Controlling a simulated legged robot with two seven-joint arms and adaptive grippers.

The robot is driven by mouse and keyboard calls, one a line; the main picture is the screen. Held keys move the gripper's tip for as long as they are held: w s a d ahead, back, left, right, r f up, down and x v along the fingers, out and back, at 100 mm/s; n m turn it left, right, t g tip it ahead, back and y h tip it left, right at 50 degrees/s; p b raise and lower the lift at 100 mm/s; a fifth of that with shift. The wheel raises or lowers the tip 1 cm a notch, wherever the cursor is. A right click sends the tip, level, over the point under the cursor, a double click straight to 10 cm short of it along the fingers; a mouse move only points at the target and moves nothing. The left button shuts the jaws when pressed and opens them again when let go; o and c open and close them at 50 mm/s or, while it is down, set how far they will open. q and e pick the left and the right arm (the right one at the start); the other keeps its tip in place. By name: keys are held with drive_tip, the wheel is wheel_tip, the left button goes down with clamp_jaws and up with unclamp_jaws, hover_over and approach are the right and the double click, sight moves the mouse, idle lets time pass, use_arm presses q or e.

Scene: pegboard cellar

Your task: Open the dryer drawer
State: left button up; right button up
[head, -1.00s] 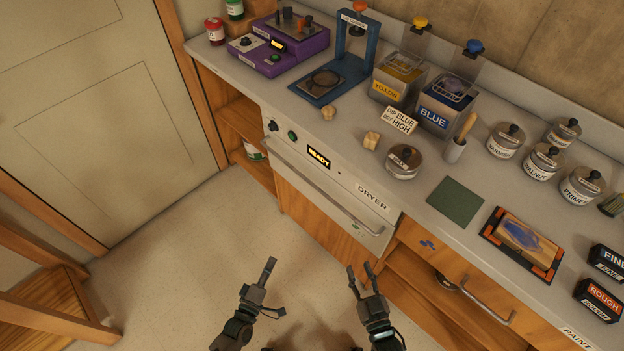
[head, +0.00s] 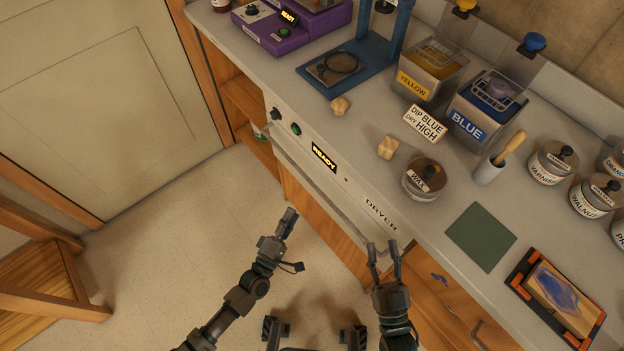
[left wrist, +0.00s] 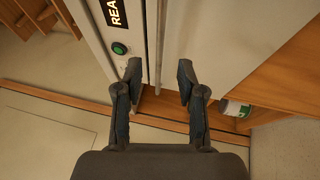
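The dryer is built into the counter front, with a READY display (head: 324,157), a green button and a DRYER label (head: 381,214). Its drawer handle (head: 310,185) is a long pale bar below the panel; the drawer looks shut. My left gripper (head: 290,216) is near the dryer front, on the room side of the bar. In the left wrist view my left gripper (left wrist: 159,70) is open, its fingers either side of the handle's edge (left wrist: 160,40), with no visible grip on it. My right gripper (head: 383,247) is open and empty by the dryer's right end.
On the counter are a wax jar (head: 425,180), a green pad (head: 481,237), a yellow tank (head: 428,78), a blue tank (head: 485,110) and a framed tray (head: 555,297). A wooden stool (head: 40,275) stands at the left. The floor before the dryer is clear.

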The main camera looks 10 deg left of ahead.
use_arm(q)
approach(313, 182)
drive_tip(key=w, duration=0.2)
drive_tip(key=x, duration=0.2)
drive_tip(key=b+x, duration=0.1)
drive_tip(key=x, duration=0.1)
drive_tip(key=d+x, duration=0.1)
drive_tip(key=x, duration=0.2)
drive_tip(key=shift+s+f, duration=0.2)
drive_tip(key=shift+f, duration=0.05)
drive_tip(key=shift+w+d+r, duration=0.1)
drive_tip(key=shift+w+d, duration=0.05)
drive_tip(key=shift+w, duration=0.4)
drive_tip(key=shift+w+a, duration=0.1)
drive_tip(key=shift+a, duration=0.55)
drive_tip(key=shift+d, duration=0.25)
drive_tip(key=c, duration=0.6)
drive_tip(key=shift+d+r, duration=0.1)
drive_tip(key=shift+d, duration=0.2)
clamp_jaws()
use_arm(e)
drive_tip(key=r+t, duration=0.1)
drive_tip(key=s+d+r+t, duration=0.1)
drive_tip(key=shift+s+r+t, duration=0.15)
drive_tip(key=shift+r+t, duration=0.15)
drive_tip(key=shift+t, duration=0.1)
